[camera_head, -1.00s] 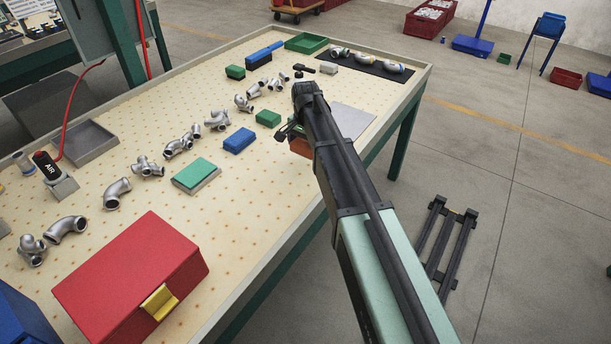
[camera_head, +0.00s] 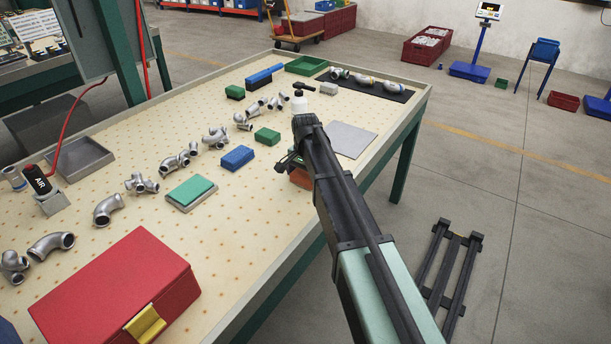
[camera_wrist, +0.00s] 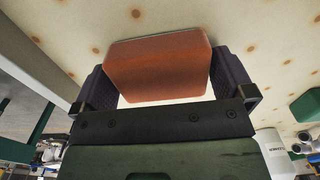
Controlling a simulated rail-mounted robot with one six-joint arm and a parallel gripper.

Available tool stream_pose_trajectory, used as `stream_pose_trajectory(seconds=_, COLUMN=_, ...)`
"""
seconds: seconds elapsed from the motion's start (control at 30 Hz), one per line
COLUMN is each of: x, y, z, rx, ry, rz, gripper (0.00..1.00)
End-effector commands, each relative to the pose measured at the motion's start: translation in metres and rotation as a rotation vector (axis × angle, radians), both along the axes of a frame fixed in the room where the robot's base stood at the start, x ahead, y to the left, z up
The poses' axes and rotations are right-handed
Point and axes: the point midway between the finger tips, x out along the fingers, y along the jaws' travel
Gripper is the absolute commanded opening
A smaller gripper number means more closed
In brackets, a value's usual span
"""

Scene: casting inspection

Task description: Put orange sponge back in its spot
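The orange sponge (camera_head: 301,179) is at the end of my arm, near the table's right edge, and partly hidden behind my arm in the head view. In the wrist view the sponge (camera_wrist: 158,68) lies between the two dark fingers of my gripper (camera_wrist: 162,72). One finger is against each side of it. My gripper (camera_head: 297,163) is shut on the sponge, which appears held over the perforated tabletop (camera_head: 240,215). The exact gap below it cannot be told. No marked spot for the sponge can be made out.
Left of the sponge are a blue block (camera_head: 237,157), a green block (camera_head: 267,136) and a teal-topped pad (camera_head: 191,193). A white bottle (camera_head: 312,105) and a grey plate (camera_head: 350,139) stand beyond. A red box (camera_head: 115,290) sits at the near end.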

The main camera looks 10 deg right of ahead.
Motion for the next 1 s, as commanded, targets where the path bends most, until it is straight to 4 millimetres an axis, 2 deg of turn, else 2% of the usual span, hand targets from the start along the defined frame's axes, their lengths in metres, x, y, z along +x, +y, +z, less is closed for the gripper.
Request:
stream_pose_trajectory(seconds=0.13, x=0.0, y=0.0, z=0.001, rx=0.0, ry=0.0, rz=0.0, gripper=1.0)
stream_pose_trajectory(seconds=0.23, x=0.0, y=0.0, z=0.01, rx=0.0, ry=0.0, rz=0.0, gripper=1.0)
stream_pose_trajectory(seconds=0.37, x=0.0, y=0.0, z=0.034, rx=0.0, ry=0.0, rz=0.0, gripper=1.0)
stream_pose_trajectory(seconds=0.63, x=-0.002, y=-0.002, z=0.1, rx=0.0, ry=0.0, rz=0.0, gripper=1.0)
stream_pose_trajectory(seconds=0.73, x=-0.002, y=-0.002, z=0.111, rx=0.0, ry=0.0, rz=0.0, gripper=1.0)
stream_pose_trajectory(seconds=0.87, x=-0.002, y=-0.002, z=0.111, rx=0.0, ry=0.0, rz=0.0, gripper=1.0)
stream_pose_trajectory(seconds=0.93, x=-0.015, y=-0.001, z=0.109, rx=0.0, ry=0.0, rz=0.024, gripper=1.0)
stream_pose_trajectory(seconds=0.97, x=-0.03, y=-0.001, z=0.109, rx=0.0, ry=0.0, rz=0.054, gripper=1.0)
stream_pose_trajectory(seconds=1.0, x=-0.057, y=-0.001, z=0.109, rx=0.0, ry=0.0, rz=0.117, gripper=1.0)
